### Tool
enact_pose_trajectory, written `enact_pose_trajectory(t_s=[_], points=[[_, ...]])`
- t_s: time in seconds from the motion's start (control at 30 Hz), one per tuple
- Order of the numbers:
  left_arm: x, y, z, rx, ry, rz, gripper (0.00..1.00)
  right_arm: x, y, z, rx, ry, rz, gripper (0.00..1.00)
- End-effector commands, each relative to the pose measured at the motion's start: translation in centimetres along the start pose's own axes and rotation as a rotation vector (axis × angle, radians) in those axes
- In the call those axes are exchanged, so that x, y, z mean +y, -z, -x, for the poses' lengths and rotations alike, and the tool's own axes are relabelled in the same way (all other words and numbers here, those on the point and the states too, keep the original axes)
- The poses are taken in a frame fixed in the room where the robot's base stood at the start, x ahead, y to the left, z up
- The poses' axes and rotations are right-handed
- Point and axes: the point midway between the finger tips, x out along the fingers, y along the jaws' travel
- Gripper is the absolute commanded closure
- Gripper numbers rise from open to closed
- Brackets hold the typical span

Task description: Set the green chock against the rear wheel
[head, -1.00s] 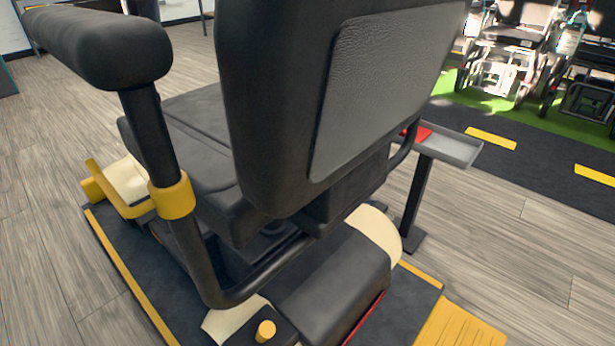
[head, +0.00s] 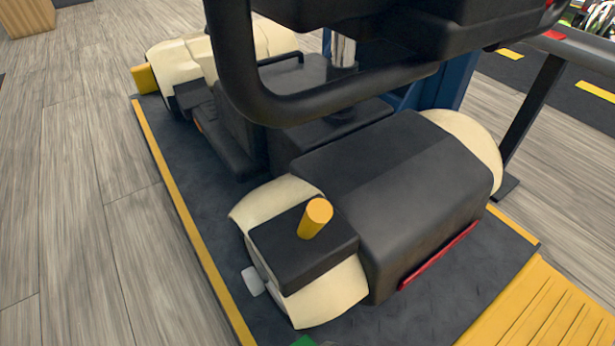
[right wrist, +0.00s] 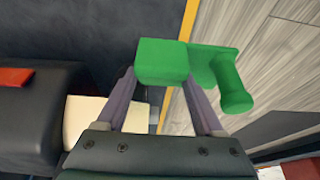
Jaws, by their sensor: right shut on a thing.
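My right gripper (right wrist: 160,76) is shut on the green chock (right wrist: 163,60), a block with a peg-like handle sticking out to the right. In the head view only a sliver of green (head: 303,341) shows at the bottom edge; the gripper is out of that view. The scooter's rear end stands on a dark mat, with a cream fender (head: 325,299) at its near left corner. The rear wheel under it is hidden. The fender also shows in the right wrist view (right wrist: 84,120), left of the chock. Whether the chock touches anything cannot be told. My left gripper is not in view.
The dark mat (head: 175,185) has yellow edge stripes. A yellow ramp (head: 535,310) lies at the lower right. A yellow knob (head: 316,218) stands up on the rear body. A dark post (head: 530,115) stands at the right.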

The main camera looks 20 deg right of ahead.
Motion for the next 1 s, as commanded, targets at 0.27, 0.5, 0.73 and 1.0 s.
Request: enact_pose_trajectory(t_s=[0.27, 0.5, 0.73, 1.0], points=[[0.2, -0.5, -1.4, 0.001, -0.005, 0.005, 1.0, 1.4, 1.2, -1.2, 0.036, -0.023, -0.007, 1.0], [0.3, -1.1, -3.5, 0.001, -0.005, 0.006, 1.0, 1.9, 0.5, -3.1, 0.038, -0.022, -0.007, 1.0], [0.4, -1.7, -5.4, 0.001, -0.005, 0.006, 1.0, 2.5, -0.2, -4.8, 0.038, -0.021, -0.007, 1.0], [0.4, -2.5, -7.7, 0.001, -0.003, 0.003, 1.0, 3.1, -0.9, -6.7, 0.038, -0.02, -0.007, 1.0]])
